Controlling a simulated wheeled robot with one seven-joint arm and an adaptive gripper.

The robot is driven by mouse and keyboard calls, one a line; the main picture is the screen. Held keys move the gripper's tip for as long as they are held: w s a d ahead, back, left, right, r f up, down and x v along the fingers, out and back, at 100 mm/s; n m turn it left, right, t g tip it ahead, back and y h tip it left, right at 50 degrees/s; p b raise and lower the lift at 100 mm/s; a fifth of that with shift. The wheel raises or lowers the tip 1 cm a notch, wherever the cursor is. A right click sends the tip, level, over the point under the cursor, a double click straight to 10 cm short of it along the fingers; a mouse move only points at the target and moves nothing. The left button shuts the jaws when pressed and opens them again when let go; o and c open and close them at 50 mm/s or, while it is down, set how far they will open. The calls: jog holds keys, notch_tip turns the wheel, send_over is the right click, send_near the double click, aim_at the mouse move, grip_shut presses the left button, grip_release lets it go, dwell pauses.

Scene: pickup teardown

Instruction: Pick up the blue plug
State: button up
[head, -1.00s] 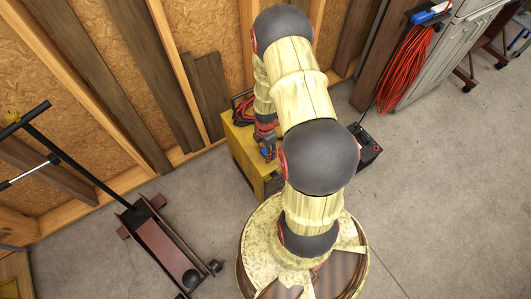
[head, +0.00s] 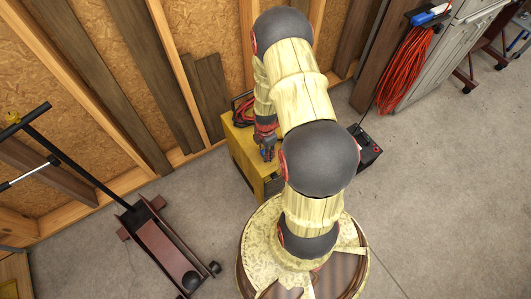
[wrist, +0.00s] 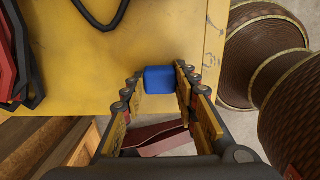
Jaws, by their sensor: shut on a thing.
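The blue plug (wrist: 160,79) is a small blue block in the wrist view. It sits between the two fingers of my gripper (wrist: 160,85), which are closed on its sides. Behind it in the wrist view is the yellow top of a cabinet (wrist: 185,25), close to the cabinet's edge. Whether the plug touches that top I cannot tell. In the head view my gripper (head: 267,150) is over the yellow cabinet (head: 240,145), with only a little blue showing at it; my arm hides part of this area.
Red and black cables (wrist: 20,45) lie on the cabinet top. A dark box (head: 367,147) stands on the floor right of my arm. A maroon floor jack (head: 165,250) stands at the left.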

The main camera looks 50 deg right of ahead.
jog(key=shift+r, duration=0.1)
jog(key=shift+r, duration=0.25)
jog(key=r, duration=0.1)
jog(key=r+p, duration=0.1)
jog(key=r, duration=0.1)
jog(key=shift+s+d+r+p, duration=0.15)
jog(key=shift+d+r+p, duration=0.15)
jog(key=shift+p, duration=0.1)
jog(key=s+d+r+p, duration=0.5)
jog(key=s+d+r, duration=0.2)
jog(key=d+r, duration=0.25)
jog(key=shift+n, duration=0.8)
jog(key=w+a+f, duration=0.2)
jog(key=a, duration=0.1)
jog(key=w+a+f, duration=0.2)
jog(key=a+f, duration=0.1)
jog(key=a, duration=0.1)
jog(key=w+a+f, duration=0.2)
jog(key=a, duration=0.1)
jog(key=shift+a+f+p, duration=0.25)
jog(key=shift+a+p, duration=0.1)
jog(key=shift+a, duration=0.05)
jog(key=shift+w+f+m, duration=0.25)
jog(key=shift+m, duration=0.05)
jog(key=shift+w+d+m, duration=0.35)
jog(key=shift+w+m, duration=0.05)
jog(key=shift+m, duration=0.2)
jog(key=shift+f+b, duration=2.05)
jog(key=shift+f, duration=0.7)
